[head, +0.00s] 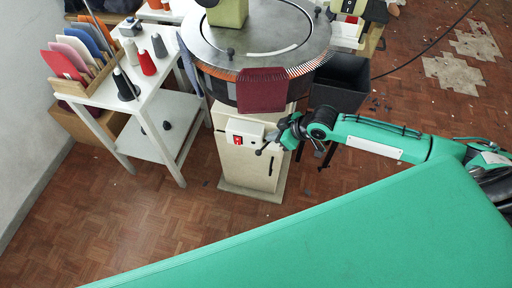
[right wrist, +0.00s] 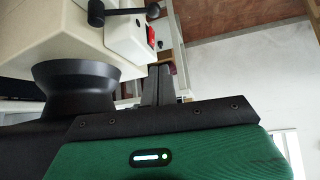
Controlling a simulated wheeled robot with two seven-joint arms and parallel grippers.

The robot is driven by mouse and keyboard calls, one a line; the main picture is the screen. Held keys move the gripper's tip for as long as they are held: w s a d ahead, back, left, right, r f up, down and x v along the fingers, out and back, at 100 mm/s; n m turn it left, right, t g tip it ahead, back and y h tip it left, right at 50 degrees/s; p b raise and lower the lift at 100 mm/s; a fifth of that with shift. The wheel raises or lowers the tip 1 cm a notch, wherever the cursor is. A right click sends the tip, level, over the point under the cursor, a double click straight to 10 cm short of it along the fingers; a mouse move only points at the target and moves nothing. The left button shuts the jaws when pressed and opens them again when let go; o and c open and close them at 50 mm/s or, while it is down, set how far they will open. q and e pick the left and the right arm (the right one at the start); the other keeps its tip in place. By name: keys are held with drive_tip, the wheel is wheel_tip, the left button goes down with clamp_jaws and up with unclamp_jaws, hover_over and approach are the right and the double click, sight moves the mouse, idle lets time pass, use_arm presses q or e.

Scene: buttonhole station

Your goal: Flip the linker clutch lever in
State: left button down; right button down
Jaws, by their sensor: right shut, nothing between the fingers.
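The linker is a round machine with a steel top (head: 258,62) on a cream pedestal (head: 245,168). On its front is a white control box (head: 246,127) with a red switch (head: 237,140). The black clutch lever (head: 265,147) sticks out at the box's right side, close to my gripper. In the right wrist view the lever (right wrist: 120,16) has a dark ball end and lies beside the red switch (right wrist: 151,36). My right gripper (head: 277,136) is shut and empty. Its fingers (right wrist: 155,86) show apart from the lever in the wrist view. My left gripper is out of view.
A white table (head: 150,105) with yarn cones and a rack of coloured panels stands left of the linker. A dark red fabric piece (head: 262,90) hangs from its rim. A black bin (head: 341,84) stands at the right. The floor in front is clear.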

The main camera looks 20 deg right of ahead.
sight(267, 144)
drive_tip(key=x, duration=0.4)
drive_tip(key=s+d+f+p+x, duration=0.1)
drive_tip(key=x, duration=0.3)
drive_tip(key=f+x, duration=0.1)
drive_tip(key=x, duration=0.3)
drive_tip(key=shift+s+d+f+p, duration=0.1)
drive_tip(key=shift+f+p, duration=0.15)
drive_tip(key=shift+p, duration=0.15)
drive_tip(key=shift+f, duration=0.1)
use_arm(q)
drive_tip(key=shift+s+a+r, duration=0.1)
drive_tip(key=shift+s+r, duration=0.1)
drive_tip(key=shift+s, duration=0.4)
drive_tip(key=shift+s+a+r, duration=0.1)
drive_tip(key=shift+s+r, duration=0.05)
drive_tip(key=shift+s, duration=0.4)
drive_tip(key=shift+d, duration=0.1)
use_arm(e)
drive_tip(key=shift+s, duration=0.1)
